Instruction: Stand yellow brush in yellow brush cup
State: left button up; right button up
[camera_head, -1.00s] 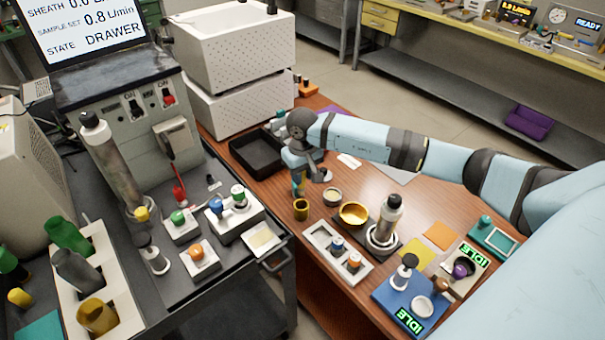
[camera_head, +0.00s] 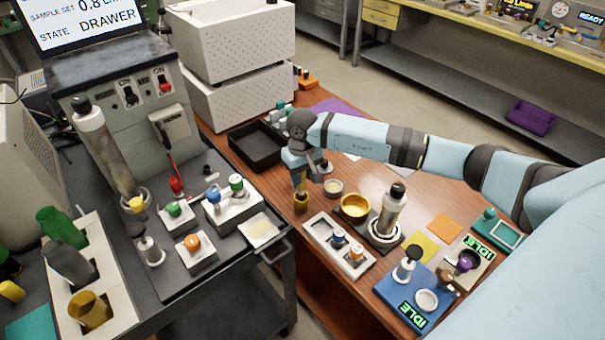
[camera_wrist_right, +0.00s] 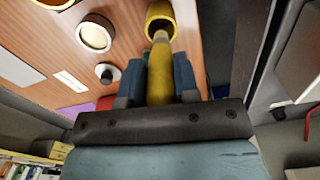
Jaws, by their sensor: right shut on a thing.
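My right gripper (camera_head: 299,180) is shut on the yellow brush, whose yellow handle (camera_wrist_right: 160,80) shows between the two blue-grey fingers in the wrist view. The yellow brush cup (camera_head: 301,204) stands on the wooden table just below the gripper. In the wrist view the cup (camera_wrist_right: 153,10) is at the top, and the brush's pale end reaches its mouth. How deep that end sits in the cup cannot be told. My left gripper is not in view.
A pale round cup (camera_head: 333,187) and a gold bowl (camera_head: 355,206) stand close to the right of the brush cup. A black tray (camera_head: 237,152) lies behind on the left. A white holder (camera_head: 322,233) with small vials is in front. The cart's handle (camera_head: 277,257) is nearby.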

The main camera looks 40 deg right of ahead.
aim_at(303, 188)
jog(key=shift+b, duration=0.3)
jog(key=shift+b, duration=0.6)
dwell(1.1)
jog(key=shift+f+b, duration=1.05)
jog(key=shift+f, duration=0.05)
jog(key=shift+f, duration=0.25)
jog(key=shift+f+b, duration=0.45)
jog(key=shift+b, duration=0.15)
jog(key=shift+f+b, duration=0.65)
jog(key=shift+f, duration=0.05)
jog(key=shift+f+b, duration=0.6)
jog(key=shift+f, duration=0.1)
